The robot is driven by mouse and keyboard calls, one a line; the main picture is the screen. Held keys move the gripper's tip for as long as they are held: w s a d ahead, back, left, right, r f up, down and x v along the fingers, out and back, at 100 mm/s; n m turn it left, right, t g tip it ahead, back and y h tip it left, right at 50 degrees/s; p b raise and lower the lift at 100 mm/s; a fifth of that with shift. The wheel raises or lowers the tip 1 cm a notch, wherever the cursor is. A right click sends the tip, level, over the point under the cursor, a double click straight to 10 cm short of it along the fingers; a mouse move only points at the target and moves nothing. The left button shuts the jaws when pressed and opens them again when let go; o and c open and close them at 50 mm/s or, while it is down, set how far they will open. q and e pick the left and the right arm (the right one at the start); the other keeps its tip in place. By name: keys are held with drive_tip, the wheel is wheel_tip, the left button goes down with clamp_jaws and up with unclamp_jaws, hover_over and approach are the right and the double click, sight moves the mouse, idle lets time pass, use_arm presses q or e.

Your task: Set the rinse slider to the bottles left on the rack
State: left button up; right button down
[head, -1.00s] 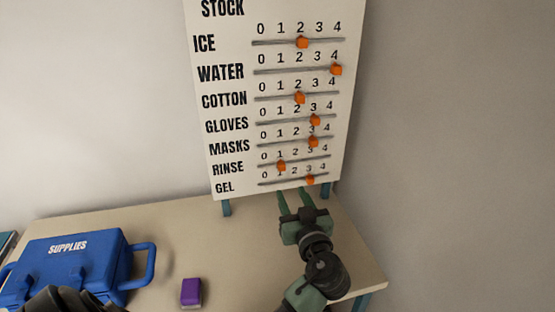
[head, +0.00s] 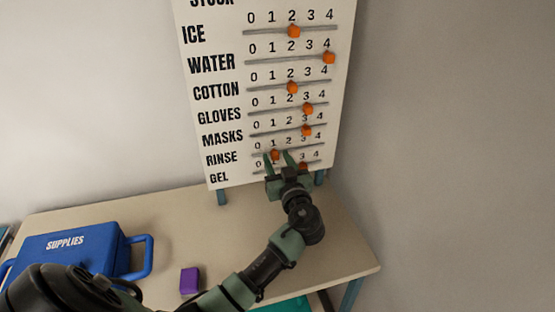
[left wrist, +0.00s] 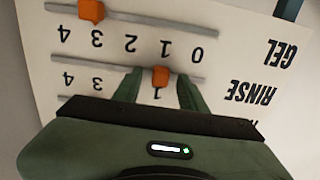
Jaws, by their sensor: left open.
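The white stock board (head: 228,75) stands at the back of the table, with labelled slider rows. The orange rinse knob (head: 275,155) is at about 1 on its track; it also shows in the left wrist view (left wrist: 160,76), where the board appears upside down. My left gripper (head: 277,158) is open at the rinse row, with one finger on each side of the knob. The gap between the fingers (left wrist: 158,86) still shows around the knob. The gel knob (left wrist: 91,11) is near 3 on the adjacent track. No rack or bottles are in view. My right gripper is out of view.
A blue supplies case (head: 70,255) and a purple block (head: 190,280) are on the table (head: 165,220). The gel row is close below, partly covered by my gripper. A wall is at the right.

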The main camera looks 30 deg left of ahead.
use_arm(q)
clamp_jaws()
drive_tip(key=shift+f, duration=0.1)
idle(1.2)
